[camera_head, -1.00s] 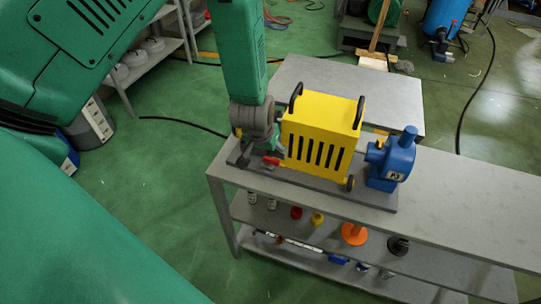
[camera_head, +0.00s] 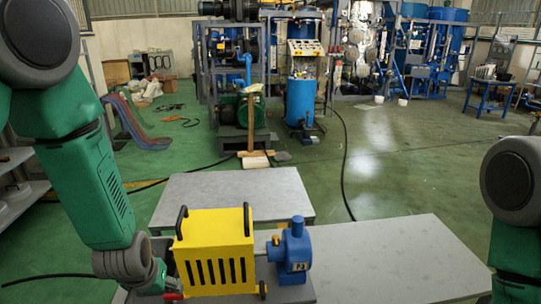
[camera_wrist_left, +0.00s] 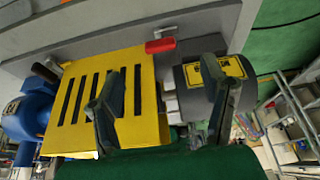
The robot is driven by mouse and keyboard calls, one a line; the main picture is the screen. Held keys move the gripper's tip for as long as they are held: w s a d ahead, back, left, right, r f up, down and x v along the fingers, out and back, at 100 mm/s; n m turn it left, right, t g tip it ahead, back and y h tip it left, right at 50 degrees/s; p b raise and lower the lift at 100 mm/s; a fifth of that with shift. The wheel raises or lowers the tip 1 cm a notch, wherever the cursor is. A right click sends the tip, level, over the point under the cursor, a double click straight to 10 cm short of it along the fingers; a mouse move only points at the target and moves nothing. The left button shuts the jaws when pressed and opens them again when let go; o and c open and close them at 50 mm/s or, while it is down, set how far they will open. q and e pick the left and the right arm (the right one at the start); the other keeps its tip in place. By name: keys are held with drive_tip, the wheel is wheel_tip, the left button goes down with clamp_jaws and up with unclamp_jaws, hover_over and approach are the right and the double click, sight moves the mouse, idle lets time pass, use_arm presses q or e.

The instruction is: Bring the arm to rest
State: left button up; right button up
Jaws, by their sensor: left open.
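My left arm comes in from the left in the head view, with its gripper (camera_head: 160,281) low beside the yellow slotted housing (camera_head: 215,252). In the left wrist view the gripper (camera_wrist_left: 165,88) is open, its two dark fingers spread. One finger overlaps the yellow housing (camera_wrist_left: 140,112) in that view; whether it touches is unclear. A red handle (camera_wrist_left: 160,46) lies beyond the fingers, and no object shows held between them. A grey part with a yellow label (camera_wrist_left: 213,72) is behind the other finger. My right arm (camera_head: 515,205) shows at the right edge; its gripper is out of view.
A blue pump (camera_head: 290,250) stands right of the yellow housing on the grey bench (camera_head: 385,260). Another grey tabletop (camera_head: 235,190) lies behind. The bench's right part is bare. A blue cylinder (camera_head: 300,102) and machinery stand farther back on green floor.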

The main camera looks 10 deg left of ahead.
use_arm(q)
drive_tip(key=s+d+f+m+g+h+b, duration=0.1)
drive_tip(key=s+d+f+m+g+b, duration=0.1)
drive_tip(key=s+f+b, duration=1.1)
drive_tip(key=s+f+m+g, duration=0.1)
drive_tip(key=s+f, duration=1.1)
drive_tip(key=f, duration=0.1)
drive_tip(key=shift+d+g+b, duration=0.2)
drive_tip(key=shift+g+b, duration=0.1)
drive_tip(key=shift+b, duration=0.05)
drive_tip(key=shift+w+f, duration=0.15)
